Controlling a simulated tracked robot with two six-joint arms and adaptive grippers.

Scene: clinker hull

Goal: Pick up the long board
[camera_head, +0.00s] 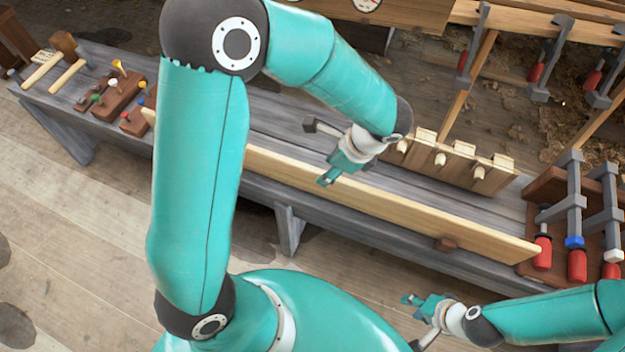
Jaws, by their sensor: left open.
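The long board (430,222) is a pale, straight plank. It runs along the front of the grey bench from behind my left arm to the clamps at the right. My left arm hides part of it toward the left. My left gripper (320,154) is open over the bench and the board, near the board's middle. One finger reaches toward the board's upper edge; I cannot tell whether it touches. My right gripper (415,322) is below the board's right half, clear of it, with its fingers apart and nothing between them.
Clamps with red handles (577,262) stand in a brown rack at the right end. A wooden rack with pegs (455,160) sits behind the board. Mallets (68,75) and small tools in brown blocks (118,92) lie at the left. A small brown block (446,244) shows under the board.

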